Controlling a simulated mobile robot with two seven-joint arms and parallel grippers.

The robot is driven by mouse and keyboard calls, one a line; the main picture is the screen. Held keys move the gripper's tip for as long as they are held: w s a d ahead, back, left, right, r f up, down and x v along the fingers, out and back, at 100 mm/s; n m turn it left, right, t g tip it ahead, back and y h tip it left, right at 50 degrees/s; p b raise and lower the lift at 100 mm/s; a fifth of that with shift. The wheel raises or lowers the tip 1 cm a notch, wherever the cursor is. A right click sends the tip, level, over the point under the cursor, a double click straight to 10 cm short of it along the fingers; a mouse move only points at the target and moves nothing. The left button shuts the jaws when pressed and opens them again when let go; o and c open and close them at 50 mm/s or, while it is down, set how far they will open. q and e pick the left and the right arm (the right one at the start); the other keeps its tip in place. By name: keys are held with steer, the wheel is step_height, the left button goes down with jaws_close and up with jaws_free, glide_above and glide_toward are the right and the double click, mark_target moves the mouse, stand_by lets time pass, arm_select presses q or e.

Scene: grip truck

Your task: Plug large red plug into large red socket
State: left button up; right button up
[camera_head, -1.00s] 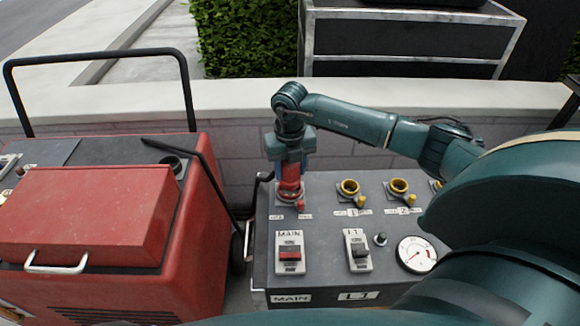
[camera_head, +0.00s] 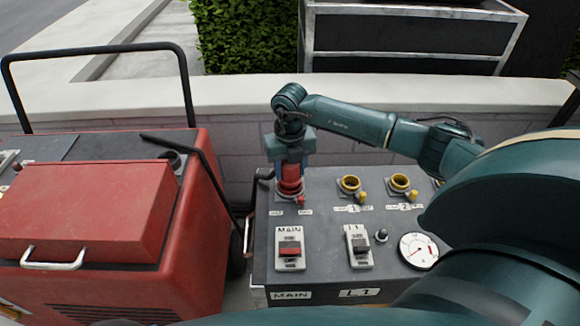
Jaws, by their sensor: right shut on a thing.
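The large red plug (camera_head: 290,178) is upright at the back left corner of the grey control panel. My right gripper (camera_head: 290,167) points down and is shut on it from above. The plug's lower end meets the red socket (camera_head: 290,196) on the panel. The socket is mostly hidden by the plug, so I cannot tell how deep the plug sits. A small red piece (camera_head: 301,200) shows at the socket's front right. My left gripper is not in view.
The grey panel (camera_head: 330,220) has yellow sockets (camera_head: 349,185), a MAIN switch (camera_head: 290,248), an L1 switch (camera_head: 358,246) and a gauge (camera_head: 418,251). A red machine (camera_head: 90,215) with black handles stands left. A low wall (camera_head: 230,100) runs behind.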

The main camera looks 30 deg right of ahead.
steer(key=shift+f+b, duration=0.4)
steer(key=shift+f, duration=0.2)
steer(key=o, duration=1.6)
steer(key=shift+c, duration=0.2)
steer(key=shift+r, duration=0.1)
steer(key=shift+r+p, duration=2)
steer(key=shift+r, duration=0.4)
